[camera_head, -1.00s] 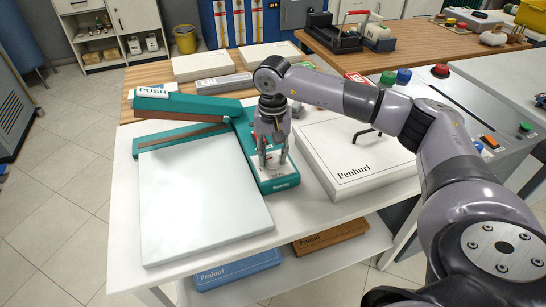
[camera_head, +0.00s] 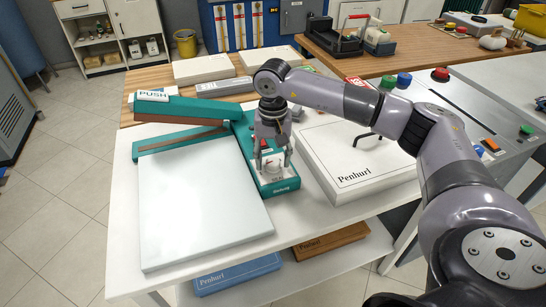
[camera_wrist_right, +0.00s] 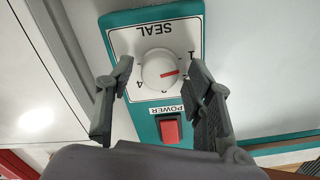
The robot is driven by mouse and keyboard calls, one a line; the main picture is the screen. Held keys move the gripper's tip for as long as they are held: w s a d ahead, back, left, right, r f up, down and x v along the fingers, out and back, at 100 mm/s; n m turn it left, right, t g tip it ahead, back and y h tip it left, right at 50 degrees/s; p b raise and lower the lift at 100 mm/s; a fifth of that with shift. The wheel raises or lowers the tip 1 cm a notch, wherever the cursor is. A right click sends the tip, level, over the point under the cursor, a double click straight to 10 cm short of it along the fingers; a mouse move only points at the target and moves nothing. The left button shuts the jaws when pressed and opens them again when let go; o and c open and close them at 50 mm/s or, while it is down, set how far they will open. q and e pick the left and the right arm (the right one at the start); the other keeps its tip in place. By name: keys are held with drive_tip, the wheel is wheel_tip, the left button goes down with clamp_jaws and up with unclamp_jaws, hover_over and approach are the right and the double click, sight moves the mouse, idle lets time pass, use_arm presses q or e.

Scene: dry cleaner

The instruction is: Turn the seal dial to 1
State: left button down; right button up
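The seal dial (camera_wrist_right: 158,69) is a round white knob on a white plate marked SEAL, which appears upside down in the right wrist view. Its red mark points right, close to and a little below the 1; the 4 shows at the left. The plate is on the teal control box (camera_head: 284,188) of the sealer. My right gripper (camera_head: 273,170) points down over the dial, with one finger on each side. The fingers are open, with gaps visible between them and the knob. My left gripper is not in view.
A red power switch (camera_wrist_right: 170,130) sits beside the dial plate. The sealer's teal PUSH arm (camera_head: 190,108) is raised behind a white work plate (camera_head: 200,205). A white Penhurl box (camera_head: 355,170) lies close to the right of the control box.

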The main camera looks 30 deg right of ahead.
sight(273, 161)
drive_tip(key=shift+o, duration=0.2)
wheel_tip(273, 161, up, 12)
idle(0.6)
idle(0.4)
